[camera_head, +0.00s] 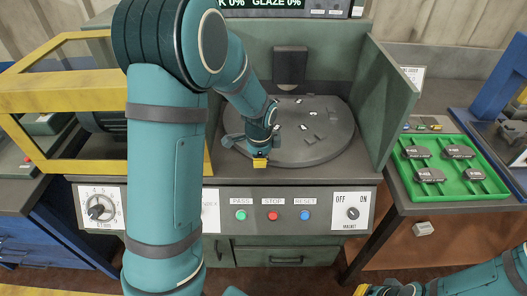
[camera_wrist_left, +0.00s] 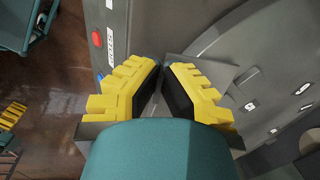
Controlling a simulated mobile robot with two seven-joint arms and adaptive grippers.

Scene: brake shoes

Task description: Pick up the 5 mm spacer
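Several small grey pieces (camera_head: 303,127) lie on the round grey plate (camera_head: 335,150) of the bench machine. I cannot tell which, if any, is the 5 mm spacer. My left gripper (camera_head: 260,163) points down at the plate's front-left edge. In the left wrist view its yellow fingers (camera_wrist_left: 163,68) lean close together at the tips, with a narrow gap between the dark pads. A flat grey piece (camera_wrist_left: 205,72) shows just beyond the tips; whether it is held is unclear. My right gripper (camera_head: 375,290) is partly in view at the bottom, its fingers cut off by the frame.
A green tray (camera_head: 412,178) with several dark brake pads stands at the right. Green side walls (camera_head: 390,100) flank the plate. A front panel (camera_head: 300,198) carries coloured buttons and a magnet knob (camera_head: 353,213). A yellow frame (camera_head: 60,98) stands at the left.

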